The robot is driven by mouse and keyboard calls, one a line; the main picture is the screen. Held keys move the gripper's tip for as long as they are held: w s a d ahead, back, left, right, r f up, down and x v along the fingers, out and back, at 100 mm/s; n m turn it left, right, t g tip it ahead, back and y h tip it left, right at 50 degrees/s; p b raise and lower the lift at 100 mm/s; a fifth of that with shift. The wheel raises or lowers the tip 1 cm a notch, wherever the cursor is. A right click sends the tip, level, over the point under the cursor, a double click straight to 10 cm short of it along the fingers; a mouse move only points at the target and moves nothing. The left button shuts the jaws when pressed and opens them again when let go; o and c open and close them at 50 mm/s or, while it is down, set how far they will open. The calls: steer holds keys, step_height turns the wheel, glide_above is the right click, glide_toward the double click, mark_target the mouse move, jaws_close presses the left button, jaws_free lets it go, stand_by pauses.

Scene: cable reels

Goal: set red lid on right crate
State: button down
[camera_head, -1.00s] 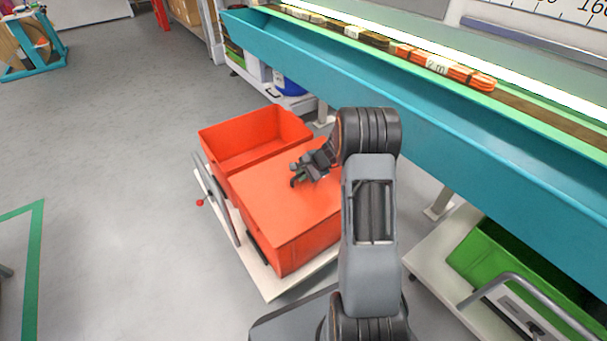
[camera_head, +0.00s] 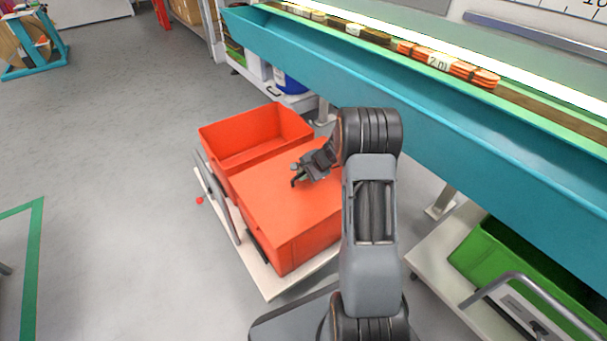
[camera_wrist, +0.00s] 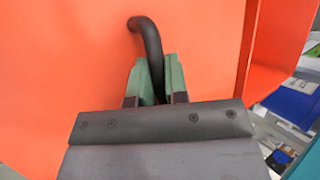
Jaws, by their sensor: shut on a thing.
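The red lid (camera_head: 283,192) lies flat over the nearer red crate (camera_head: 304,247), covering its top, as far as the head view shows. Whether the lid rests fully on the rim all round cannot be told, as my arm hides its right side. My gripper (camera_head: 297,176) is over the lid, shut on its dark curved handle. In the wrist view, the green-padded fingers of my gripper (camera_wrist: 156,82) close around the black handle (camera_wrist: 148,40), with the red lid (camera_wrist: 70,70) filling the area behind.
An open, empty-looking red crate (camera_head: 255,136) stands just behind, on the same pale cart (camera_head: 262,273). A long teal trough bench (camera_head: 420,113) runs along the right. A green crate (camera_head: 480,252) sits at lower right.

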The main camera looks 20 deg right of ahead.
steer(key=c, duration=1.1)
jaws_free()
steer(key=shift+o, duration=0.2)
